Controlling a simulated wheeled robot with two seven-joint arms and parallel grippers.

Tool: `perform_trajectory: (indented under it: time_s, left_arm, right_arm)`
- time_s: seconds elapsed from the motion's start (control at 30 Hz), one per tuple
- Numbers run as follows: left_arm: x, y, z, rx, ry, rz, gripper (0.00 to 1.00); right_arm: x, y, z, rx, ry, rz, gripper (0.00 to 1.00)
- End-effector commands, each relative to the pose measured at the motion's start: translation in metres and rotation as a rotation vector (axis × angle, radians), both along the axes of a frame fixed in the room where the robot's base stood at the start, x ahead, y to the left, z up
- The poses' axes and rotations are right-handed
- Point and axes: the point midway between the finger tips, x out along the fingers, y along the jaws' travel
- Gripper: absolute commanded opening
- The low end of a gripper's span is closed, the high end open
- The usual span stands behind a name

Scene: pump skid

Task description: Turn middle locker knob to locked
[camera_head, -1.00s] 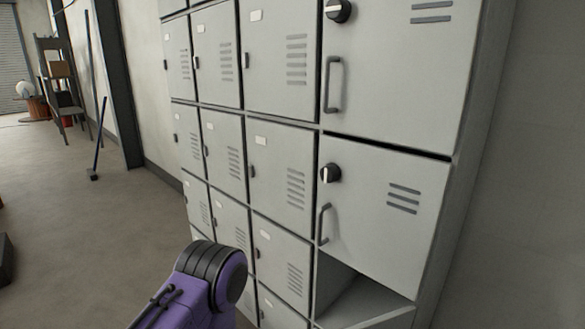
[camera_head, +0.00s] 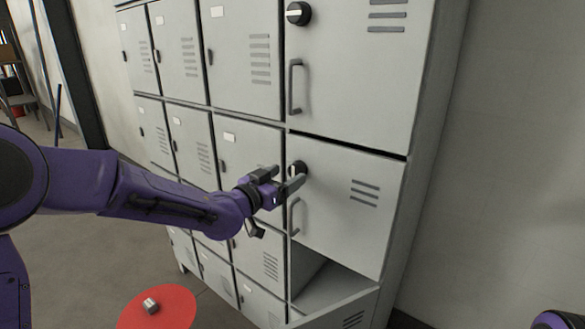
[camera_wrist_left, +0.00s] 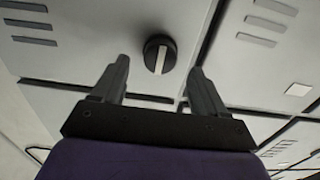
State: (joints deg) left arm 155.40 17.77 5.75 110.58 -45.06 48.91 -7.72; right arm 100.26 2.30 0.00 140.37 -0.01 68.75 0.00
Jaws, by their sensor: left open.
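The middle locker door (camera_head: 335,225) is light grey with a handle below its knob. Its round black knob (camera_head: 297,169) with a pale pointer bar sits at the door's upper left, partly hidden by my gripper in the head view. My left gripper (camera_head: 290,180) is open in front of the knob. In the left wrist view the knob (camera_wrist_left: 159,54) shows whole, just beyond and between the two open fingertips (camera_wrist_left: 160,65), with no contact visible. Its pale bar runs nearly along the picture's vertical there.
An upper door (camera_head: 350,70) has its own knob (camera_head: 298,13) and a bar handle. The middle door's handle (camera_head: 294,217) is just below my gripper. An open compartment (camera_head: 335,285) lies underneath. Smaller lockers (camera_head: 245,65) fill the left. A red disc (camera_head: 158,306) shows at the bottom.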

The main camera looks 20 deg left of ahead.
Motion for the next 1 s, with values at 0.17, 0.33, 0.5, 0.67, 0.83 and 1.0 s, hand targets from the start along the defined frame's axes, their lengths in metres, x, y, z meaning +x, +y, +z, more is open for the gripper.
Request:
perform_trajectory:
  time_s: [0.17, 0.33, 0.5, 0.67, 0.83, 1.0]
  left_arm:
    - [0.026, -0.009, 0.001, -0.002, 0.002, 0.001, 0.73]
    - [0.032, -0.012, -0.001, -0.003, 0.001, 0.001, 0.73]
    - [0.032, -0.012, -0.001, -0.003, 0.001, 0.0, 0.73]
    - [0.032, -0.012, -0.001, -0.003, 0.001, 0.0, 0.21]
    - [0.032, -0.012, -0.001, -0.005, 0.002, 0.0, 0.19]
    - [0.032, -0.011, 0.0, -0.035, 0.013, 0.001, 0.19]
  right_arm:
    - [0.0, 0.0, 0.009, 0.0, 0.0, 0.0, 0.0]
    - [0.0, 0.0, 0.01, 0.0, 0.0, 0.0, 0.0]
    - [0.0, 0.0, 0.009, 0.0, 0.0, 0.0, 0.0]
    - [0.0, 0.0, 0.009, 0.0, 0.0, 0.0, 0.0]
    - [0.0, 0.0, 0.01, 0.0, 0.0, 0.0, 0.0]
    - [0.0, 0.0, 0.012, 0.0, 0.0, 0.0, 0.0]
